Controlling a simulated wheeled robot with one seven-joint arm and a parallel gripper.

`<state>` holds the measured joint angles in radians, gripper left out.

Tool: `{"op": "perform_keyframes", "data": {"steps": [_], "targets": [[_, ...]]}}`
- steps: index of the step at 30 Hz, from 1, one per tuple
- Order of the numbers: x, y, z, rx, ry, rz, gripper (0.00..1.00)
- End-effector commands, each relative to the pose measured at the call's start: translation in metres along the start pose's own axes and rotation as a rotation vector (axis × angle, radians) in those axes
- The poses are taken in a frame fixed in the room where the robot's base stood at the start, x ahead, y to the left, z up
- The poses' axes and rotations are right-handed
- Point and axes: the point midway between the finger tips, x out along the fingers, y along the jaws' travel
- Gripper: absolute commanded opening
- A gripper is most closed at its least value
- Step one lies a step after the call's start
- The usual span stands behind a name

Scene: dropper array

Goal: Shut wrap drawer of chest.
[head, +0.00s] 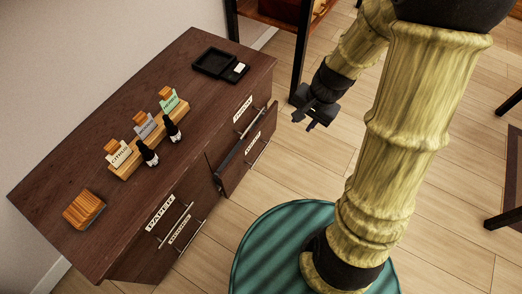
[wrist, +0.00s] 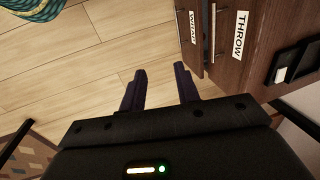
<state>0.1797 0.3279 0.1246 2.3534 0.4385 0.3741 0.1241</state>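The wooden chest (head: 150,205) stands at the left in the head view. Its wrap drawer (head: 235,178) is the lower right one and is pulled out, with its dark inside partly showing. The drawer's label and bar handle also show at the top of the wrist view (wrist: 193,45). The throw drawer (wrist: 230,55) above it looks shut. My gripper (head: 314,122) is open and empty, over the floor to the right of the drawer front and apart from it. In the wrist view both fingers (wrist: 160,88) are spread, with only floor between them.
On the chest top are a black tray (head: 213,62), a wooden rack (head: 125,168) with cards, two dark dropper bottles (head: 148,153) and a wooden block stack (head: 84,209). A black-legged shelf (head: 300,60) stands behind my gripper. Floor in front of the drawer is clear.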

Motion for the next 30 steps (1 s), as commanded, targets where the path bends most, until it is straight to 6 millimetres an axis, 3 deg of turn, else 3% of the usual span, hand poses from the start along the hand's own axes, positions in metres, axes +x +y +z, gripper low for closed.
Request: {"op": "perform_keyframes", "data": {"steps": [1, 3, 9, 14, 30], "targets": [[-0.025, 0.002, 0.010, -0.100, 0.031, 0.023, 0.32], [-0.048, 0.009, 0.021, -0.236, 0.065, 0.058, 0.32], [-0.091, 0.025, 0.046, -0.532, 0.136, 0.133, 0.32], [-0.099, 0.030, 0.052, -0.613, 0.152, 0.153, 0.32], [-0.098, 0.030, 0.051, -0.611, 0.151, 0.153, 0.32]]}}
